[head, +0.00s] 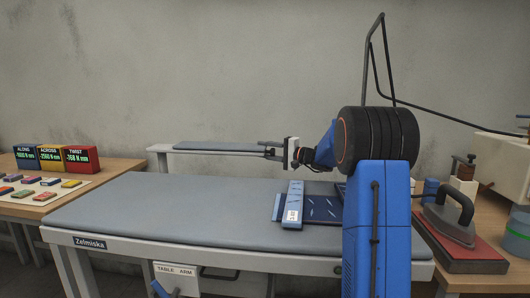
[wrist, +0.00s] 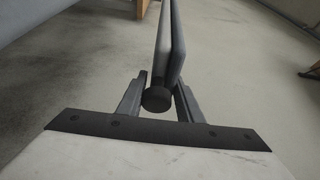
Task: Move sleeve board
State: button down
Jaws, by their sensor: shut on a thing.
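The sleeve board (head: 215,146) is a long, narrow grey padded board, roughly level above the back edge of the ironing table. My gripper (head: 273,149) is at its right end, reaching in from the right. In the wrist view, my gripper (wrist: 157,98) has its two fingers closed around a round dark knob (wrist: 157,100) at the near end of the sleeve board (wrist: 176,45). The board runs away from the fingers, seen nearly edge-on. A pale bracket (head: 159,158) stands at the board's left end; whether they are joined I cannot tell.
The grey ironing table (head: 170,205) lies below, with dark blue cloth pieces (head: 322,208) and a pale blue strip (head: 293,205) on it. A side table at left holds three coloured readout boxes (head: 55,158). An iron (head: 449,220) rests on a red pad at right.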

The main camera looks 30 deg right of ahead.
aim_at(263, 155)
jog(key=s+a, duration=0.2)
jog(key=s, duration=0.1)
jog(key=s+a+f, duration=0.1)
jog(key=s, duration=0.1)
jog(key=shift+s+a, duration=0.1)
jog(key=shift+a, duration=0.25)
jog(key=c, duration=1.7)
grip_release()
jog(key=shift+o, duration=1.3)
jog(key=shift+d+f, duration=0.1)
jog(key=shift+r, duration=0.35)
jog(key=v, duration=1.2)
jog(key=shift+f, duration=0.1)
